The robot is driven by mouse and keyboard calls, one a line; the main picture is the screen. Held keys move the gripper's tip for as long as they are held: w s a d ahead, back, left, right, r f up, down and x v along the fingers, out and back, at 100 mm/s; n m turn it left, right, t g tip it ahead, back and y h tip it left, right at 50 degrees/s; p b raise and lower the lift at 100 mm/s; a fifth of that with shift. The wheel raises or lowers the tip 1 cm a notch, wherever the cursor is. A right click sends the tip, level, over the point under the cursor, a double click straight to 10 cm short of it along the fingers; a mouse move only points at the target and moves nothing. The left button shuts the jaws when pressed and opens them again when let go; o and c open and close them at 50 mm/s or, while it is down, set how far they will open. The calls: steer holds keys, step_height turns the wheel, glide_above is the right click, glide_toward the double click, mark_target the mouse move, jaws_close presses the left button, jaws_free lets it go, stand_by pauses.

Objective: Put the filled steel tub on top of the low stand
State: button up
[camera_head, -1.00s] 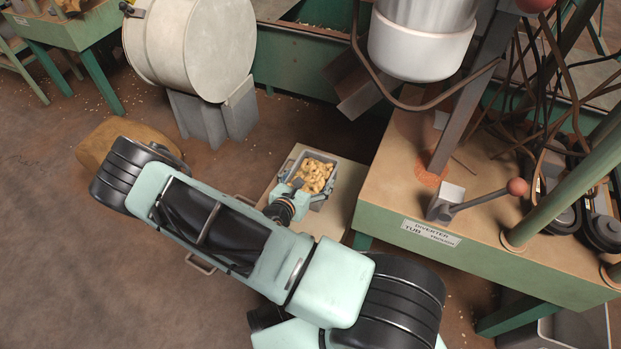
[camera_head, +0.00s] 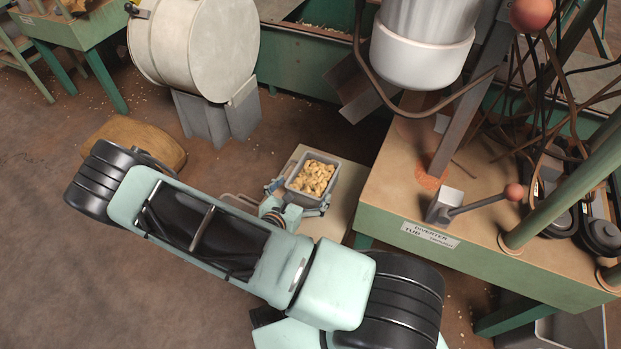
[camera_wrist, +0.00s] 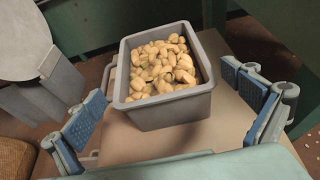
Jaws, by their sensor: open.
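The steel tub (camera_head: 301,197), a grey rectangular bin filled with pale nuts (camera_head: 313,177), stands upright on the low stand (camera_head: 342,193), a light tan board. In the wrist view the tub (camera_wrist: 170,112) rests on the board (camera_wrist: 212,137), near its middle. My gripper (camera_head: 297,203) is open at the near side of the tub. In the wrist view its blue-padded fingers (camera_wrist: 172,118) are spread wide, left and right of the tub, with a gap on both sides. Nothing is held. The tub's underside is hidden.
A green-sided table (camera_head: 400,195) with a diverter lever (camera_head: 480,203) stands close on the right, below a white hopper (camera_head: 420,55). A large pale drum (camera_head: 190,45) stands behind left, and a brown sack (camera_head: 135,143) lies on the floor.

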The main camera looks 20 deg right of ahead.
steer(key=shift+p+v, duration=0.5)
steer(key=shift+v, duration=2.25)
